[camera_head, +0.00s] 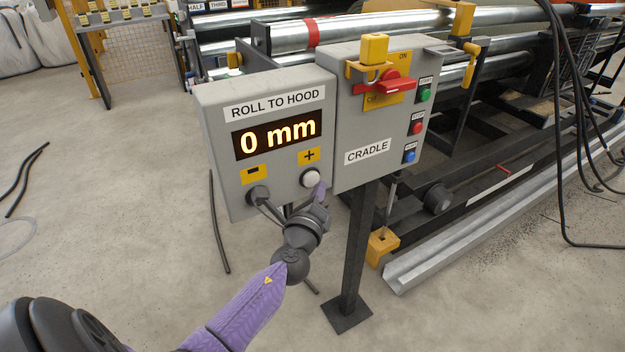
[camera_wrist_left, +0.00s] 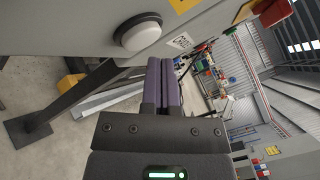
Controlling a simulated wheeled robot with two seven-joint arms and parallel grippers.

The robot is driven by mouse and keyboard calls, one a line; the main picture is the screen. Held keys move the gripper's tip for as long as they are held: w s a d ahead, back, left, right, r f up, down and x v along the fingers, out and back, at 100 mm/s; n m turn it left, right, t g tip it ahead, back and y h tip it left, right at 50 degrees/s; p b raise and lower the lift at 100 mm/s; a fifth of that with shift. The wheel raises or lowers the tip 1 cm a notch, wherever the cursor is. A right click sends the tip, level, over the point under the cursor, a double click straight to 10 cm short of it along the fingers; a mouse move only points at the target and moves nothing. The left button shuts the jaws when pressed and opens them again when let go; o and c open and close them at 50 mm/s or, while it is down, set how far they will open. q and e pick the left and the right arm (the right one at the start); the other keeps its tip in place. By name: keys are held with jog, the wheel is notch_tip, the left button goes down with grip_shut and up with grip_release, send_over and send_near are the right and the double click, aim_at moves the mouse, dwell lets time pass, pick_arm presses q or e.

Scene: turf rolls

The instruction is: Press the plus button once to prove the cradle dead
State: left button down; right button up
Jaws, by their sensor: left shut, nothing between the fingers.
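The grey control box (camera_head: 222,110) carries a "ROLL TO HOOD" label and a display (camera_head: 277,134) reading 0 mm. Its plus button (camera_head: 310,178) is white and round, under a yellow plus label; it also shows in the left wrist view (camera_wrist_left: 138,34). In the left wrist view the shut fingers (camera_wrist_left: 162,68) appear beside the button, with a gap in the picture; contact is not visible.
The grey CRADLE box (camera_head: 352,172) adjoins on the right, with a red rotary handle (camera_head: 385,85), a yellow block (camera_head: 374,48) above it and green, red and blue buttons. A dark post (camera_head: 358,250) stands below. Steel rollers and frame fill the back right; cables hang at far right.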

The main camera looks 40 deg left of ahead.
jog(key=shift+w+d, duration=0.25)
jog(key=shift+w, duration=0.15)
jog(key=shift+a, duration=0.15)
jog(key=shift+s+a, duration=0.35)
jog(key=shift+s, duration=0.1)
pick_arm(q)
jog(key=shift+a, duration=0.1)
jog(key=shift+w+a, duration=0.2)
jog(key=shift+a, duration=0.2)
pick_arm(e)
jog(key=shift+w+d+f, duration=0.2)
jog(key=shift+w+d, duration=0.2)
jog(key=shift+d, duration=0.1)
pick_arm(q)
jog(key=shift+a, duration=0.1)
pick_arm(e)
jog(key=shift+a, duration=0.1)
